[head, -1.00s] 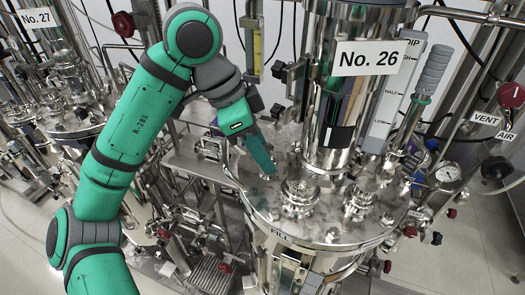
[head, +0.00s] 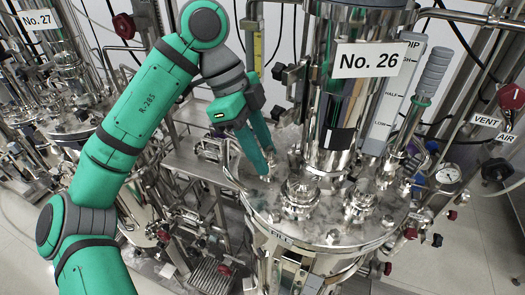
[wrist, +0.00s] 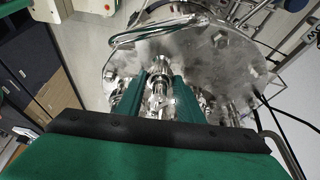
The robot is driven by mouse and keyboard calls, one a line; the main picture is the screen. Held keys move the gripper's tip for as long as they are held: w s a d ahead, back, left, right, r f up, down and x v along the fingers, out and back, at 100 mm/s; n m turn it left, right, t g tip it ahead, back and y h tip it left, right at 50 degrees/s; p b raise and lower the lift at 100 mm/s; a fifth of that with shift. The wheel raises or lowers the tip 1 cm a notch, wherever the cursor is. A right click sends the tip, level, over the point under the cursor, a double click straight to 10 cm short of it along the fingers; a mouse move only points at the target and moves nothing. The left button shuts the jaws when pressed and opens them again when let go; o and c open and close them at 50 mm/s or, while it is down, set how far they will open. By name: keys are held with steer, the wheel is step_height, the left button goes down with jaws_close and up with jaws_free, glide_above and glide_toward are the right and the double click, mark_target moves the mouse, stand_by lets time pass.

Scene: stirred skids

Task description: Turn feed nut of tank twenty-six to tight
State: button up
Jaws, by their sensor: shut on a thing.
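Tank No. 26 (head: 335,205) stands right of centre in the head view, with a shiny round lid crowded with fittings. My gripper (head: 254,166) points down at the left part of this lid, its two green fingers apart with a narrow gap. In the wrist view the fingers stand on both sides of a shiny metal fitting with a nut (wrist: 160,92), and my gripper is shut on it. I take this as the feed nut; no label on it is legible. In the head view the fingers mostly hide it.
The tall metal column with the No. 26 sign (head: 372,60) rises beside my gripper. Tank No. 27 (head: 70,115) is at the left. Pipes and valves crowd the space below.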

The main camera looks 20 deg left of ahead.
steer(key=shift+m+g, duration=0.3)
steer(key=shift+m, duration=0.5)
steer(key=o, duration=1.1)
steer(key=shift+c, duration=0.2)
